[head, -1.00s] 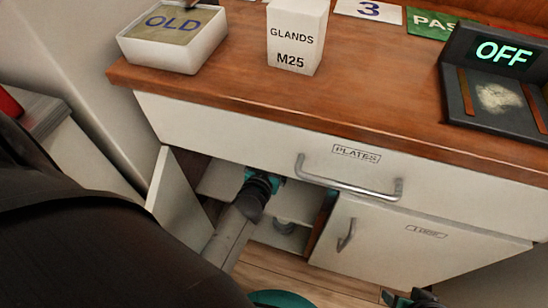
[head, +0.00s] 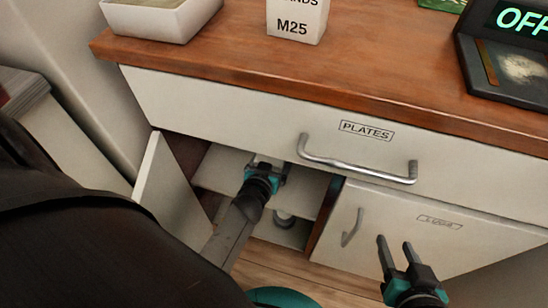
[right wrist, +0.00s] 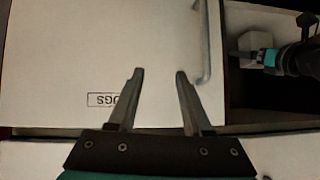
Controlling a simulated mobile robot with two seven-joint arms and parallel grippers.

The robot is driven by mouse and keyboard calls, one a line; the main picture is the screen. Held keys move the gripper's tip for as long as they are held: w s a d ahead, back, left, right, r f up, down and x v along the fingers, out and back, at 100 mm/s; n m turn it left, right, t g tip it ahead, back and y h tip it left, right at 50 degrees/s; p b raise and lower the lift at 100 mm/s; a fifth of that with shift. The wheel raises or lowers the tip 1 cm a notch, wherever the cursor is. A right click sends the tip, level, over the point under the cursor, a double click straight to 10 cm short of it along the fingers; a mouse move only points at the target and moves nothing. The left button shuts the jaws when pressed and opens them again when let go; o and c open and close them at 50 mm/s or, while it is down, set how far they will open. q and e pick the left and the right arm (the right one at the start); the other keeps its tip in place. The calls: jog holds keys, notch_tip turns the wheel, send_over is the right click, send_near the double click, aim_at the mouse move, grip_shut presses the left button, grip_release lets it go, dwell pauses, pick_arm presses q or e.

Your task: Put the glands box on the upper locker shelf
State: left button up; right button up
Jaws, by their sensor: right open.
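The white glands box (head: 298,22), marked M25, stands upright on the wooden countertop (head: 240,52); its top is cut off by the head view's edge. Below the counter, a locker stands open at the left, with a pale upper shelf (head: 222,168) inside. My left gripper (head: 268,168) reaches into this locker at about shelf level. In the right wrist view it (right wrist: 250,58) is beside a small white block (right wrist: 258,42); whether it grips it is unclear. My right gripper (head: 393,245) is open and empty in front of the closed lower door, well below the glands box.
The PLATES drawer (head: 250,115) is shut, its bar handle (head: 358,170) sticking out. The open locker door (head: 160,182) stands at the left. A white tray (head: 165,22) and a dark OFF unit (head: 510,60) flank the glands box, with clear counter between them.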

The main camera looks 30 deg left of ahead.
pick_arm(q)
jog(key=shift+f, duration=0.1)
pick_arm(e)
jog(key=shift+w+a+t, duration=0.1)
jog(key=shift+a+t, duration=0.2)
pick_arm(q)
jog(key=shift+f+b, duration=0.65)
jog(key=shift+f, duration=0.05)
pick_arm(e)
jog(key=shift+f, duration=0.55)
pick_arm(q)
jog(key=o, duration=1.3)
pick_arm(e)
jog(key=shift+r, duration=0.1)
